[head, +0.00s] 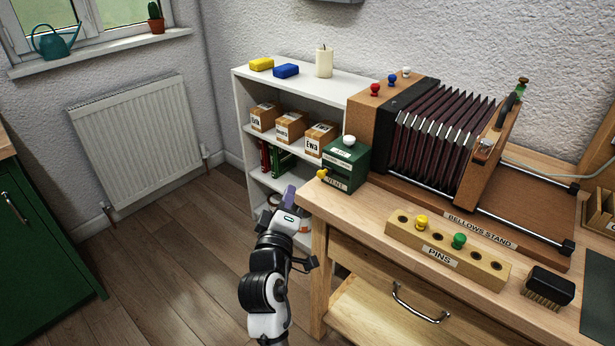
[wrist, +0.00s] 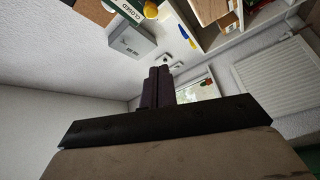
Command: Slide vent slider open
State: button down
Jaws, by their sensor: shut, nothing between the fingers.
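A green box (head: 347,168) stands at the left end of the wooden bench, with a white knob (head: 349,141) on top. A yellow knob (head: 321,173) sticks out low on its front, beside a small white label. In the wrist view, a label reading CLOSED (wrist: 124,10) and the yellow knob (wrist: 150,9) show at the top edge. My gripper (head: 289,193) is left of and below the box, in front of the shelf and apart from the knob. Its purple fingers (wrist: 157,88) are together and empty. The slider track is too small to read.
A pin block (head: 447,250) and a brush (head: 548,287) lie to the right. A white shelf (head: 241,98) stands behind my gripper. Below the bench top, a drawer (head: 375,310) is pulled out. The floor at left is clear.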

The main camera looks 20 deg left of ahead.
aim_at(324, 172)
jog(key=p+x, duration=0.2)
jog(key=x, duration=0.7)
jog(key=shift+w+a+r, duration=0.15)
jog(key=shift+w+r, duration=0.1)
jog(key=shift+w, duration=0.1)
jog(key=d, duration=0.1)
jog(key=d+f+p, duration=0.1)
jog(key=shift+d+f, duration=0.3)
jog(key=shift+d, duration=0.05)
jog(key=shift+s+d+f, duration=0.15)
jog(key=shift+d+f, duration=0.1)
jog(key=shift+d, duration=0.15)
